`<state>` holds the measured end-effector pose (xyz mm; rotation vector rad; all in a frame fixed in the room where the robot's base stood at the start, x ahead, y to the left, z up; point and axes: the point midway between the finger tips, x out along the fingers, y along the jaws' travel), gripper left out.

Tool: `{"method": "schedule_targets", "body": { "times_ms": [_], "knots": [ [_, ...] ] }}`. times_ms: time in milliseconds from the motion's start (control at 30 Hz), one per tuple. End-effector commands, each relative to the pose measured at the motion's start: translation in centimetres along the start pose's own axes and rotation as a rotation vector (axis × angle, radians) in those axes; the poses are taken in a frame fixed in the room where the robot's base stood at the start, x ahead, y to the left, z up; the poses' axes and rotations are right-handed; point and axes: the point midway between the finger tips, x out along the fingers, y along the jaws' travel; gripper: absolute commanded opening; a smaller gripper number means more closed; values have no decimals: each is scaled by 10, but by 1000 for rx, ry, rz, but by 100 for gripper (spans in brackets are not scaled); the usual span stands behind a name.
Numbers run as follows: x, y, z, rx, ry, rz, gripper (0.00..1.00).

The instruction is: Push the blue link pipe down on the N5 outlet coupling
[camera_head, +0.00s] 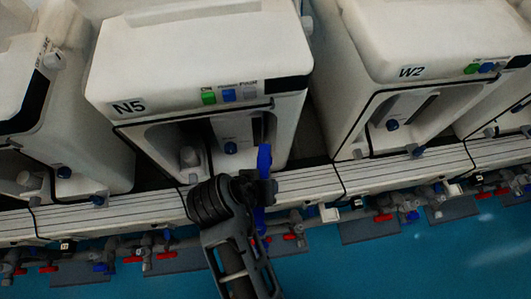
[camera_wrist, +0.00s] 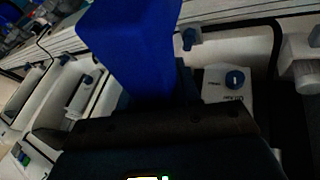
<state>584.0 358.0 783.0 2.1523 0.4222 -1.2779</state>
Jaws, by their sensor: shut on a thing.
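The blue link pipe (camera_head: 264,160) stands upright in my gripper (camera_head: 262,188), in front of the N5 unit. In the wrist view the pipe (camera_wrist: 130,45) is a large blue block rising from the dark jaws (camera_wrist: 145,120). My gripper is shut on it. The N5 unit (camera_head: 195,60) is a white housing with an N5 label and an open bay. The N5 outlet coupling cannot be made out; my arm and the pipe cover the area in front of the bay. Whether the pipe touches a coupling cannot be told.
The W2 unit (camera_head: 430,50) stands to the right and another white unit (camera_head: 60,120) to the left. A pale rail (camera_head: 310,185) runs along their fronts. Grey pipes with red-handled valves (camera_head: 383,217) line its lower side. The blue floor (camera_head: 400,265) in front is mostly clear.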

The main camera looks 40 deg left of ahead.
Motion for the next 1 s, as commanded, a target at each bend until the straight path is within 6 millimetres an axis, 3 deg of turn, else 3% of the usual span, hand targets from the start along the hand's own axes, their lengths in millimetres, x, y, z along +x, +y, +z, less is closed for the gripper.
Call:
{"method": "schedule_targets", "body": {
  "times_ms": [533, 1000],
  "knots": [
    [42, -16, 17, 0, 2, -1, 0],
    [47, -18, 19, 1, 1, 0, 0]
  ]
}}
